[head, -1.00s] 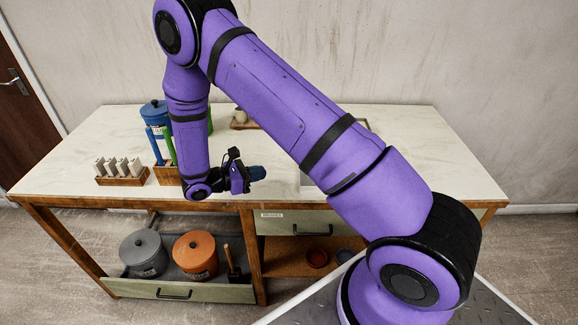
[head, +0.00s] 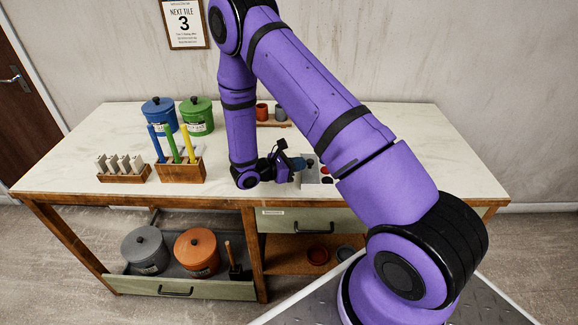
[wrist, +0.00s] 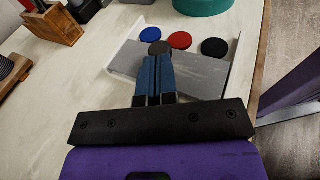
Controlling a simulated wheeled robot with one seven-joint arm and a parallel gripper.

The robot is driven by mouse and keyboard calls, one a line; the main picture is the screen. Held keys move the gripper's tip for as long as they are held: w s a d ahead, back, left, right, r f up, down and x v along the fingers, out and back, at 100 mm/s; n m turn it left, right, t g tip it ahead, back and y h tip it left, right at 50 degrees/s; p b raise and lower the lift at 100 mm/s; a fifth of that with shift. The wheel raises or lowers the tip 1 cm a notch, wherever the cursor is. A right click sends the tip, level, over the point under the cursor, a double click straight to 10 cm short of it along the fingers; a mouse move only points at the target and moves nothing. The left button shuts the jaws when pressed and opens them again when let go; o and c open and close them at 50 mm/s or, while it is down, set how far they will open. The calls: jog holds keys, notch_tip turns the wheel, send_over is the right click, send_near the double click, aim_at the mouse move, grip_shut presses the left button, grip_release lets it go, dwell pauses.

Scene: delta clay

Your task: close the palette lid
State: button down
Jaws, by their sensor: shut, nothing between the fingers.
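The palette (wrist: 112,48) is a shallow white tray on the table, with blue (wrist: 147,35), red (wrist: 179,40) and black (wrist: 214,47) round paint pads showing. A dark grey round piece shows just beyond my fingertips. The grey lid (wrist: 205,78) covers the near part of the tray and leaves the pads uncovered. My gripper (wrist: 155,60) is shut and empty, its blue fingers over the lid near its far edge; I cannot tell whether they touch it. In the head view the palette (head: 316,184) is partly hidden by my gripper (head: 299,164) and arm.
A wooden holder with coloured sticks (head: 180,170) and a wooden rack of pale blocks (head: 123,175) stand on the left. Blue (head: 158,115) and green (head: 197,117) lidded pots stand behind. Small cups (head: 262,112) are at the back. The table's right part (head: 450,175) is clear.

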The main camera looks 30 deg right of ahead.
aim_at(317, 172)
jog(key=shift+d, duration=0.25)
jog(key=s+d, duration=0.2)
jog(key=d, duration=0.1)
jog(key=s+d, duration=0.1)
jog(key=d, duration=0.1)
jog(key=shift+s, duration=0.3)
jog(key=shift+d, duration=0.1)
jog(key=shift+a, duration=0.55)
jog(key=v, duration=1.3)
jog(key=shift+w+a, duration=0.2)
